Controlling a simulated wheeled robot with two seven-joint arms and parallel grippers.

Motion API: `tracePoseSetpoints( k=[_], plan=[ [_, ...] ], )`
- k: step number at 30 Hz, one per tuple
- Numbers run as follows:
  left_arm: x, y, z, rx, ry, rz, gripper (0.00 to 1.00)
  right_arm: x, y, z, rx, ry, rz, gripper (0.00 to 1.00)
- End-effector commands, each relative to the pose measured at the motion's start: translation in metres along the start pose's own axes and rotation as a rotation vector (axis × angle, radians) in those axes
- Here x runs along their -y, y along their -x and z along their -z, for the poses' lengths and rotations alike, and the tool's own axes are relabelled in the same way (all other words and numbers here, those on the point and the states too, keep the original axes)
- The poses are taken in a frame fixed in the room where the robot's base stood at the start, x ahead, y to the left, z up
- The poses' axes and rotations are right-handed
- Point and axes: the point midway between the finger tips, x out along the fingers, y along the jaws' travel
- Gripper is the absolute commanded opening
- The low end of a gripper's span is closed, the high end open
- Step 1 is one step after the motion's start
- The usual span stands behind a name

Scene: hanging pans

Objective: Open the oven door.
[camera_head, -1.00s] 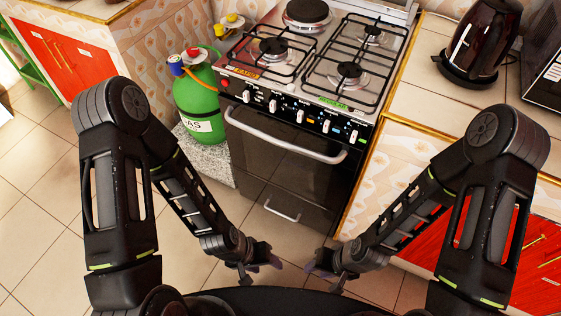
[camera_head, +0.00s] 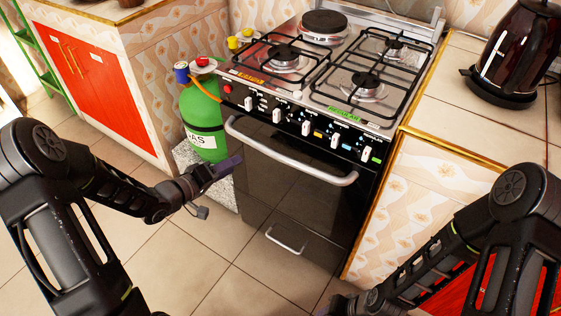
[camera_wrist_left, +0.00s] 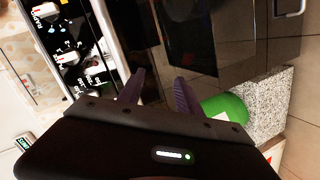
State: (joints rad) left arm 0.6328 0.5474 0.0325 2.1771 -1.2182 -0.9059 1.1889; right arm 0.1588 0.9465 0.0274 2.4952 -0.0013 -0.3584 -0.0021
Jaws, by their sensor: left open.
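The oven door (camera_head: 285,185) is a dark panel under the knobs of the stove, and it is closed. Its curved silver handle (camera_head: 290,156) runs across its top. My left gripper (camera_head: 222,174) is open and empty, left of the door near the handle's left end, without visible contact. In the left wrist view, its two purple fingers (camera_wrist_left: 158,88) stand apart with the dark oven front (camera_wrist_left: 205,45) beyond them. My right gripper (camera_head: 343,303) is at the bottom edge, mostly cut off, so its jaws cannot be made out.
A green gas cylinder (camera_head: 203,122) stands left of the oven, close behind my left gripper. A lower drawer handle (camera_head: 286,240) is below the door. A tiled counter (camera_head: 460,95) with a dark kettle (camera_head: 512,55) is on the right. The floor (camera_head: 240,290) before the oven is clear.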

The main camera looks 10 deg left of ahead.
Motion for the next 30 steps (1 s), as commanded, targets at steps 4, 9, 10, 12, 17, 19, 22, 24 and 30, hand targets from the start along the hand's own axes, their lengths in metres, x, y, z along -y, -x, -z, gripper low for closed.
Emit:
tracePoseSetpoints(
  k=[4,9,10,12,17,19,22,24,30],
  plan=[
    [-0.049,0.006,-0.009,0.135,0.203,-0.180,0.41,0.001,0.002,0.000,-0.001,0.002,0.000,0.36],
    [-0.067,0.011,-0.020,0.218,0.408,-0.232,0.41,0.001,0.002,0.000,0.000,0.003,0.000,0.36],
    [-0.068,0.011,-0.020,0.220,0.428,-0.233,0.41,0.001,0.002,0.000,0.000,0.003,0.000,0.36],
    [-0.068,0.011,-0.020,0.223,0.453,-0.230,0.41,0.001,0.002,0.000,0.000,0.003,0.000,0.36],
    [-0.068,0.011,-0.020,0.223,0.457,-0.229,0.41,0.001,0.002,0.000,0.000,0.002,0.000,0.36],
    [-0.068,0.011,-0.020,0.222,0.457,-0.228,0.41,0.001,0.002,0.000,0.000,0.002,0.000,0.36],
    [-0.068,0.009,-0.021,0.223,0.456,-0.228,0.41,0.001,0.001,0.000,0.000,0.002,0.000,0.36],
    [-0.069,0.006,-0.021,0.223,0.455,-0.229,0.41,0.000,0.001,0.000,0.000,0.002,0.000,0.36],
    [-0.074,-0.016,-0.026,0.225,0.454,-0.230,0.41,-0.001,-0.003,0.000,0.000,0.002,0.000,0.36]
  ],
)
